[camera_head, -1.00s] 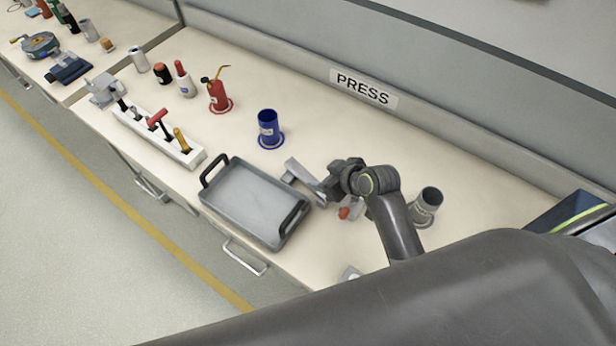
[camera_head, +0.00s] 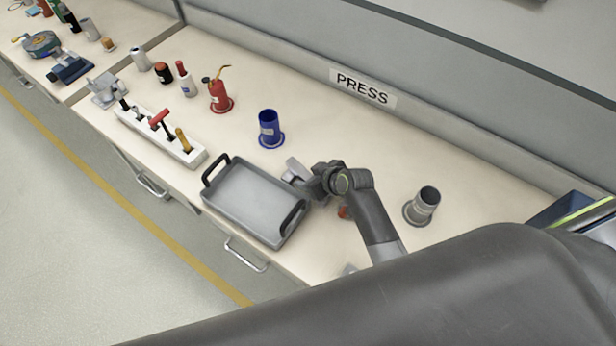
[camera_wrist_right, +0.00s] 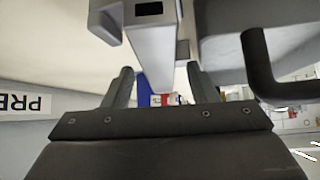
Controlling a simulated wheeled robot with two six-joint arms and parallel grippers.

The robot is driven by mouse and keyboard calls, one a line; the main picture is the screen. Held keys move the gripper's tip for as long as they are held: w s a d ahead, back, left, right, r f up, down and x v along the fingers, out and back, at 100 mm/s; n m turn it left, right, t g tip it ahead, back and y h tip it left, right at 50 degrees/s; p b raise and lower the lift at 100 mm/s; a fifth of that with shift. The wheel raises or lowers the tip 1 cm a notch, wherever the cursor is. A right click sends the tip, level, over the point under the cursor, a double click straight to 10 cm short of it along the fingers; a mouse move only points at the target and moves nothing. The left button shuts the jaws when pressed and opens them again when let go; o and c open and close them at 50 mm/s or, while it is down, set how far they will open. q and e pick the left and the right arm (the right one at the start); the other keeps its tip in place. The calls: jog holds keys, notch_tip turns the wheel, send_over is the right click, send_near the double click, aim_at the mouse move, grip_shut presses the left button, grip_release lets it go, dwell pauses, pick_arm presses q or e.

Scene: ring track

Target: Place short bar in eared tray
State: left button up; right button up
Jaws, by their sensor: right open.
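The eared tray (camera_head: 255,203) is a shallow grey tray with a dark handle at each end, lying on the bench. It also shows at the right of the right wrist view (camera_wrist_right: 235,55). A silver-grey piece (camera_head: 294,169), seemingly the short bar, is just beyond the tray's right end, partly hidden by my gripper. In the right wrist view the silver piece (camera_wrist_right: 153,45) extends down between the fingers. My right gripper (camera_wrist_right: 158,82) is open around it, with gaps on both sides. In the head view my right gripper (camera_head: 308,187) is beside the tray. My left gripper is not in view.
A blue cup (camera_head: 268,129) stands behind the tray, and a grey cup (camera_head: 422,206) stands right of my arm. A white tool rack (camera_head: 160,136) is at the left, near a red oil can (camera_head: 220,95). A small orange-red item (camera_head: 343,211) is partly hidden by my arm.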

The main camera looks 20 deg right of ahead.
jog(key=shift+c, duration=0.3)
jog(key=c, duration=1)
grip_shut()
jog(key=shift+r, duration=0.15)
